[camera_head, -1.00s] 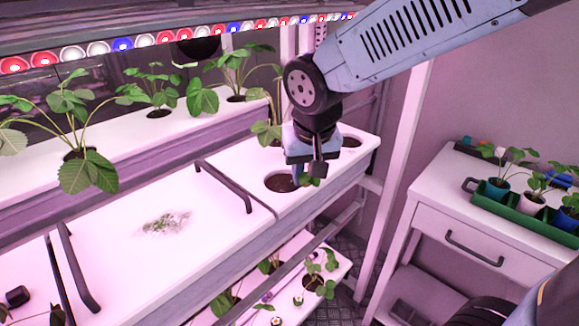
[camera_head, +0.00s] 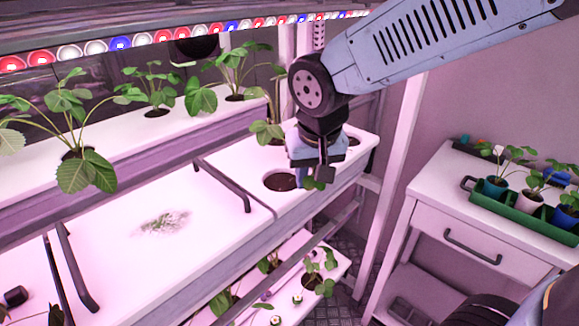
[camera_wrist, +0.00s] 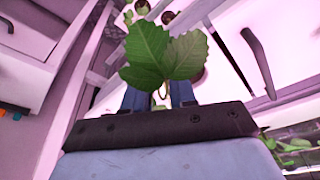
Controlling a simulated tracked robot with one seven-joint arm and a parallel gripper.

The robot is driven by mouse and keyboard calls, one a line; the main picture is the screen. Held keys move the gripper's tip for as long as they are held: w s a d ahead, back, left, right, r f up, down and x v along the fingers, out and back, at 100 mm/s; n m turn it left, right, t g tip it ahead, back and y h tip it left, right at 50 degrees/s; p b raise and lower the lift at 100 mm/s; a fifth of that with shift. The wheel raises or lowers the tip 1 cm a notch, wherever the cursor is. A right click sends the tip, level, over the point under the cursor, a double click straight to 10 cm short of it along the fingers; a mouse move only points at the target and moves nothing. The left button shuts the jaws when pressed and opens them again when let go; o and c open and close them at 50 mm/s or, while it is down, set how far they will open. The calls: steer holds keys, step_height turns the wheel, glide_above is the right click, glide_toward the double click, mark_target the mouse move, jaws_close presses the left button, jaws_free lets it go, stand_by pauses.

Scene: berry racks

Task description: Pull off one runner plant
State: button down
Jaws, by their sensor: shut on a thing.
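A runner plant with broad green leaves (camera_wrist: 165,52) fills the upper middle of the wrist view. Its thin stem shows between the two fingers of my gripper (camera_wrist: 160,97), which is shut on it. In the head view my gripper (camera_head: 316,178) hangs over the front edge of the upper white trough, just right of a round planting hole with dark soil (camera_head: 280,182). A small bit of green leaf (camera_head: 315,184) shows below it. Most of the held plant is hidden there, and whether a runner still joins it to another plant cannot be told.
Strawberry plants (camera_head: 75,150) grow on the back trough, under a strip of lamps. Black handles (camera_head: 225,185) stand up from the white cover. More plants sit on the lower shelf (camera_head: 285,275). A white cabinet at the right carries a green tray (camera_head: 530,222) with potted plants.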

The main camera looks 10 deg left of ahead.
steer(key=shift+d, duration=0.1)
steer(key=shift+s+d+r, duration=0.2)
steer(key=shift+s+d, duration=0.5)
steer(key=shift+s, duration=0.25)
steer(key=shift+s+d+r, duration=0.15)
steer(key=shift+s+d, duration=0.5)
steer(key=shift+s, duration=0.25)
